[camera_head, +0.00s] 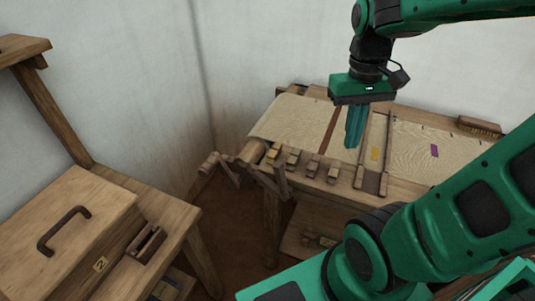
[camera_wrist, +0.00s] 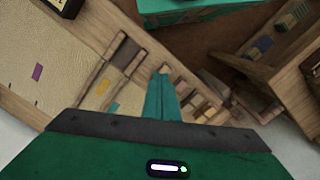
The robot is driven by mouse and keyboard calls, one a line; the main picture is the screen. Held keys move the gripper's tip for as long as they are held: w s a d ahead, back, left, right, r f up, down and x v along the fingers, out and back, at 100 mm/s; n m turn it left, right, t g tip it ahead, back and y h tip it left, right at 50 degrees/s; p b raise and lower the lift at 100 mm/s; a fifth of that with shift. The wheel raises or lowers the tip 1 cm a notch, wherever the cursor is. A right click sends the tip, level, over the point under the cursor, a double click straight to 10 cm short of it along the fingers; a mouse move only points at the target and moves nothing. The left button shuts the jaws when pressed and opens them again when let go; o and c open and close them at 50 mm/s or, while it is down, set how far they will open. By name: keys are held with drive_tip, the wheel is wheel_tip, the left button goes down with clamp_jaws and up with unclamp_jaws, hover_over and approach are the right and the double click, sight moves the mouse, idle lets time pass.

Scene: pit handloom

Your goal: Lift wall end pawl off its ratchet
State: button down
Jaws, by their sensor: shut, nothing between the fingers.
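My gripper (camera_head: 353,143) is shut and empty, pointing down above the wooden loom table. Its teal fingers also show in the wrist view (camera_wrist: 161,78), over the slatted part of the table. At the table's left end, near the wall corner, a wooden roller end (camera_head: 254,150) shows beside crossed wooden levers (camera_head: 224,166) and a second lever piece (camera_head: 276,182). I cannot tell which of these pieces is the pawl or the ratchet. My gripper is to the right of them and apart from them.
Several small wooden blocks (camera_head: 293,159) line the table's front edge. Pale cloth (camera_head: 295,118) lies on the table, with a brush (camera_head: 478,126) at the back right. A wooden bench with a handled lid (camera_head: 68,215) stands at left. Brown floor (camera_head: 235,215) lies between.

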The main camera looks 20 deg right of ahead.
drive_tip(key=w+a+n+g+h, duration=0.1)
drive_tip(key=w+a+n, duration=0.8)
drive_tip(key=w+a, duration=0.7)
drive_tip(key=a+r, duration=0.1)
drive_tip(key=a, duration=0.2)
drive_tip(key=shift+a+g, duration=0.3)
drive_tip(key=shift+a, duration=0.05)
drive_tip(key=shift+f, duration=0.1)
drive_tip(key=shift+n, duration=0.3)
drive_tip(key=shift+s+d+f, duration=0.55)
drive_tip(key=shift+s+f, duration=0.35)
drive_tip(key=shift+f, duration=0.7)
drive_tip(key=shift+s+d+f, duration=0.6)
drive_tip(key=shift+s+f, duration=0.35)
drive_tip(key=shift+f, duration=0.65)
drive_tip(key=shift+s+d+f, duration=0.55)
drive_tip(key=shift+s+f, duration=0.35)
drive_tip(key=shift+f, duration=0.7)
drive_tip(key=shift+r, duration=0.1)
